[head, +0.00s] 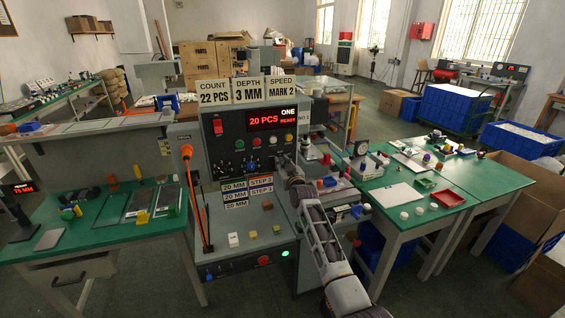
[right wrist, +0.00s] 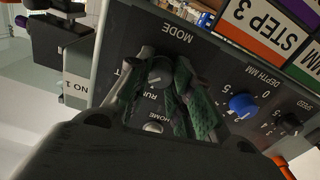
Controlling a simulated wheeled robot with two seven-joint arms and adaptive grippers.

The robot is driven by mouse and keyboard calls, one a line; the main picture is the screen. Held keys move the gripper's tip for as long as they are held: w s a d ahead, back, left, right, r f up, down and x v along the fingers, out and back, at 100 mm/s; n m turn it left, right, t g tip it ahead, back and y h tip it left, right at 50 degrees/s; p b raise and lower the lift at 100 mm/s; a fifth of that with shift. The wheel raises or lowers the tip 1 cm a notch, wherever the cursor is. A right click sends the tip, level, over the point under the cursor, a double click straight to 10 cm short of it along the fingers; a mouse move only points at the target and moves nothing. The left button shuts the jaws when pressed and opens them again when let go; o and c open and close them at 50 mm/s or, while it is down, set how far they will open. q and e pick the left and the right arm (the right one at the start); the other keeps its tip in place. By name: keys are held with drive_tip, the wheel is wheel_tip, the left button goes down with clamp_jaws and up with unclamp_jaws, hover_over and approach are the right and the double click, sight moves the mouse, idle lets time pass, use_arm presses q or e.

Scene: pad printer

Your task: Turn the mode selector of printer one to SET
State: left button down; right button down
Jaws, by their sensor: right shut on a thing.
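In the right wrist view, which is upside down, the mode selector (right wrist: 160,74) is a dark round knob under the label MODE. The green-padded fingers of my right gripper (right wrist: 161,95) are shut on it. RUN is readable beside it; the pointer direction is unclear. My left gripper is out of view.
A blue depth knob (right wrist: 242,105) and a dark speed knob (right wrist: 293,128) sit beside the selector. A pale HOME button (right wrist: 153,127) is close to the fingers. An orange lever (head: 195,195) stands at the printer's left. Green tables (head: 400,215) flank the printer.

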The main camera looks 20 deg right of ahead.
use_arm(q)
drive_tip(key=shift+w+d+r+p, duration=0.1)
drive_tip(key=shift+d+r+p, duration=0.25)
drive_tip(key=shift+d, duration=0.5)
use_arm(e)
drive_tip(key=shift+m, duration=1)
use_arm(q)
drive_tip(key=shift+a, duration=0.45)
use_arm(e)
drive_tip(key=c, duration=1.3)
unclamp_jaws()
drive_tip(key=shift+o, duration=0.2)
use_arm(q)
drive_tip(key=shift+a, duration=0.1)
use_arm(e)
drive_tip(key=shift+s, duration=0.1)
drive_tip(key=shift+s, duration=0.9)
drive_tip(key=s, duration=1)
drive_tip(key=shift+d, duration=0.2)
